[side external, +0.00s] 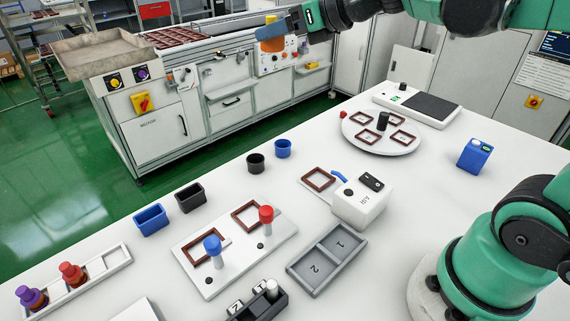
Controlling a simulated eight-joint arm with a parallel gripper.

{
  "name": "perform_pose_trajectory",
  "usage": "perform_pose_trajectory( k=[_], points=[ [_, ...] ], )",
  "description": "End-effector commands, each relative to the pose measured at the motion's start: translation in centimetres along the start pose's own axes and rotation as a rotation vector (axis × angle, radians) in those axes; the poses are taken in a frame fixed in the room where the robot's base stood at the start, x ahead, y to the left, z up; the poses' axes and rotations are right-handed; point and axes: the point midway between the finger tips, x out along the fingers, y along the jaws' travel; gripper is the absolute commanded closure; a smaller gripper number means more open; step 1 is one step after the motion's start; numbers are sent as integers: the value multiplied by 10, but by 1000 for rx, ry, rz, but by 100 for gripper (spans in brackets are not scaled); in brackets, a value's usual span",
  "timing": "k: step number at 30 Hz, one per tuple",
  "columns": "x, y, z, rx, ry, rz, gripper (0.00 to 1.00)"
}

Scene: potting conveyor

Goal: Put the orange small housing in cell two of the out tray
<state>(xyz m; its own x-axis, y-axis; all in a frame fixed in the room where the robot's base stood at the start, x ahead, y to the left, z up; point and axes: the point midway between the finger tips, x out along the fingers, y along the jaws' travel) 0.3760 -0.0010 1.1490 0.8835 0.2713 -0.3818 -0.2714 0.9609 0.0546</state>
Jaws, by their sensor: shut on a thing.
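My gripper (289,27) is high at the top of the side external view, far above the table and well away from the out tray. It appears shut on the orange small housing (272,45), which shows just below the fingertips against the machine panel behind. The grip itself is small and hard to make out. The grey out tray (297,266) lies on the white table at lower middle. It has two cells marked 1 and 2. Cell two (314,270) is the nearer-left one and looks empty, as does cell one.
A white labelled box (362,204) stands just behind the out tray. A plate with blue and red knobs (232,257) lies to its left. Blue and black cups (283,149) and boxes (189,197) line the far edge. A round turntable (382,133) is farther back.

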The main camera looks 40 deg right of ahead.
Motion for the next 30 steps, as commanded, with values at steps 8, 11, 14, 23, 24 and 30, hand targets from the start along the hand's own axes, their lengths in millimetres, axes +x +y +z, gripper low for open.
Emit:
perform_pose_trajectory(
  k=[8, 11, 14, 23, 24, 30],
  points=[
    [17, 37, 2, -49, 15, 120, 100],
    [28, 65, 3, -86, 25, 209, 100],
    [38, 100, 2, -130, 36, 312, 100],
    [48, 238, -16, -300, 68, 709, 100],
    [46, 260, -22, -327, 72, 770, 100],
    [19, 361, -54, -453, 84, 1068, 100]
  ],
)
